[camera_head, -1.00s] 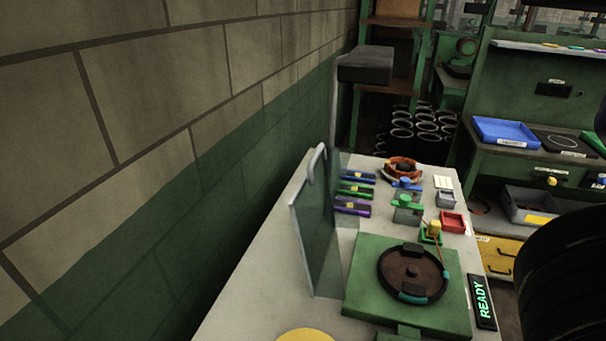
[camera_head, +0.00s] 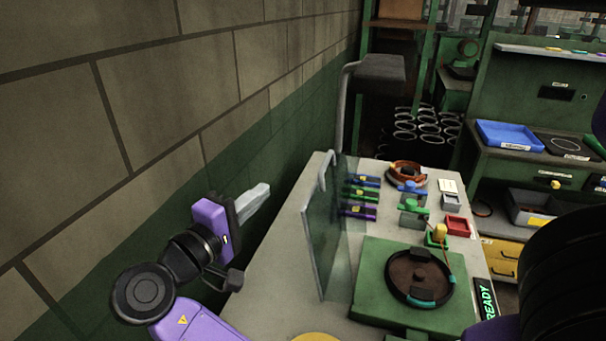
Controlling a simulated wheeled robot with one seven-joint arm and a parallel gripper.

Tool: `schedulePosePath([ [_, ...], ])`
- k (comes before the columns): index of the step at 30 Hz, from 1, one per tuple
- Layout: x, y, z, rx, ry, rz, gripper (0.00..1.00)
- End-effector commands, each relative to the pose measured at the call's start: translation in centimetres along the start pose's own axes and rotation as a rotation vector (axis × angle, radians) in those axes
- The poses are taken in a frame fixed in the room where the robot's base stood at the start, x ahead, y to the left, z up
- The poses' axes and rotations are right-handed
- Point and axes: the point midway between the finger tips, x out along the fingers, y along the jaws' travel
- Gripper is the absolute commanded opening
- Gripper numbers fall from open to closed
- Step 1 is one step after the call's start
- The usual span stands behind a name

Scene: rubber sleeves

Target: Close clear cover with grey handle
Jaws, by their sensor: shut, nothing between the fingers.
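The clear cover (camera_head: 322,232) stands upright, open, along the left side of the green base plate (camera_head: 375,281). Its grey handle (camera_head: 322,172) is at the top of its edge. A round dark fixture (camera_head: 417,276) lies uncovered on the base plate. My gripper (camera_head: 258,196), with a purple and black wrist, is left of the cover, between it and the wall. Its pale fingers are together and empty, pointing up and right, apart from the cover and the handle.
The block wall (camera_head: 180,110) runs close along the left. Purple, green and blue tools, a red bin (camera_head: 457,226) and small clamps sit on the table behind the base plate. A READY sign (camera_head: 486,303) stands at the right edge. A lamp on a grey post (camera_head: 375,68) rises behind.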

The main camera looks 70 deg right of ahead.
Motion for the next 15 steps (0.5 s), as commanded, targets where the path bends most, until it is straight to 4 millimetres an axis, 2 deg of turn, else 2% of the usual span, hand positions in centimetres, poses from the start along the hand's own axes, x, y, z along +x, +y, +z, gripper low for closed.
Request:
schedulePosePath([
  [7, 2.2, 0.6, 0.5, 0.001, -0.029, 0.001, 0.00],
  [15, 7.5, 0.7, 0.6, 0.002, -0.028, 0.001, 0.00],
])
